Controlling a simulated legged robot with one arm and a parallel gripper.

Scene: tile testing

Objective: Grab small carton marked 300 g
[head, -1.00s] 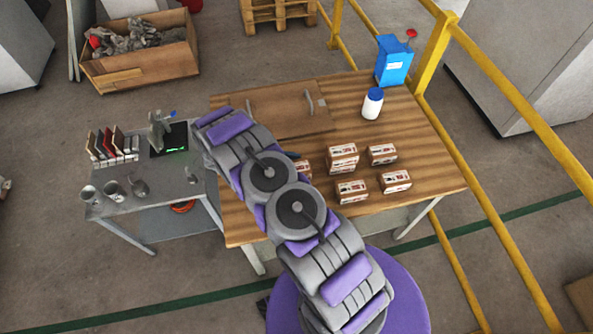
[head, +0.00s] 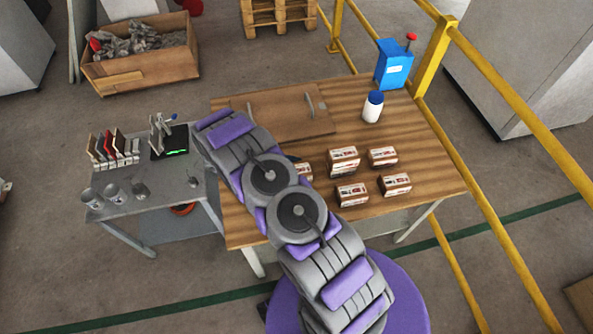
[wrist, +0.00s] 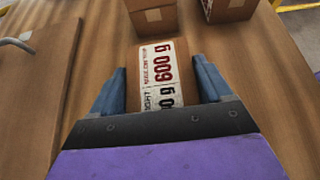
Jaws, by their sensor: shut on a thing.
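In the wrist view a small brown carton (wrist: 150,52) with a white label sits between the two blue fingers of my gripper (wrist: 161,72), which is shut on it. The label reads "600 g" in red, with a second weight ending in "0 g" in black, partly hidden by the gripper body. I cannot read "300 g" on it. In the head view several small cartons stand on the wooden table, such as a front one (head: 351,194), a right one (head: 395,185) and a taller-looking one (head: 343,161). Another carton (head: 303,172) is partly hidden by my arm. My gripper is hidden there.
The wooden table (head: 440,170) also holds a brown panel with handles (head: 285,112), a white bottle with blue cap (head: 372,108) and a blue box (head: 393,66). Two cartons (wrist: 152,16) (wrist: 228,8) stand just beyond my gripper. A yellow railing (head: 500,100) runs along the right.

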